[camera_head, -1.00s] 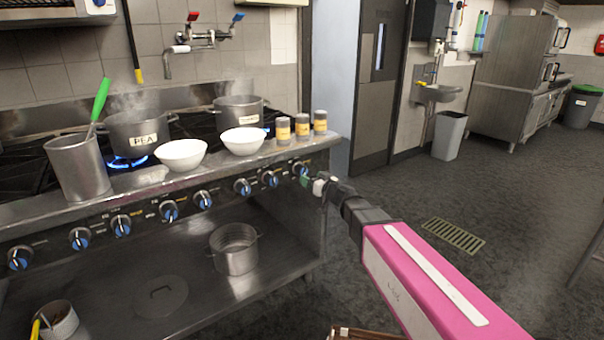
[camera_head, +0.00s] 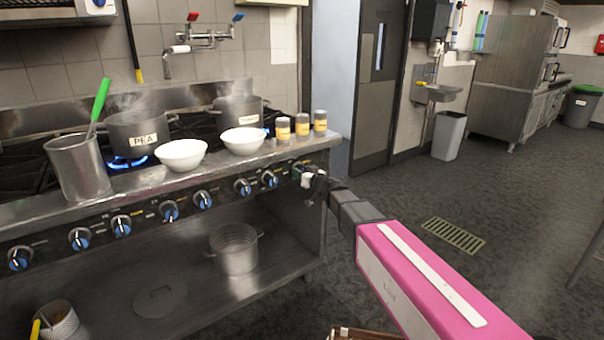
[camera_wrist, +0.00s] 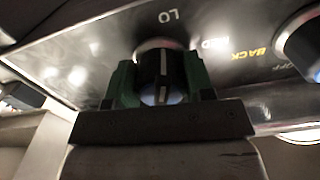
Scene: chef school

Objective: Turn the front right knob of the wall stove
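The front right knob (camera_wrist: 161,75), a round knob with a black grip and a pale line on it, is the rightmost on the stove's front panel (camera_wrist: 90,45). In the wrist view it sits between the two green fingers of my gripper (camera_wrist: 161,88), which press close on both its sides. In the head view my gripper (camera_head: 302,176) is at the right end of the knob row and hides most of this knob. The wall stove (camera_head: 150,235) is steel, with several blue-faced knobs along its front.
Two white bowls (camera_head: 181,155) (camera_head: 243,141) and several spice jars (camera_head: 320,121) stand on the stove's front ledge, above the knobs. A pot labelled PEA (camera_head: 138,132) stands over a lit blue flame. A neighbouring knob (camera_wrist: 302,45) is close at the right in the wrist view.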

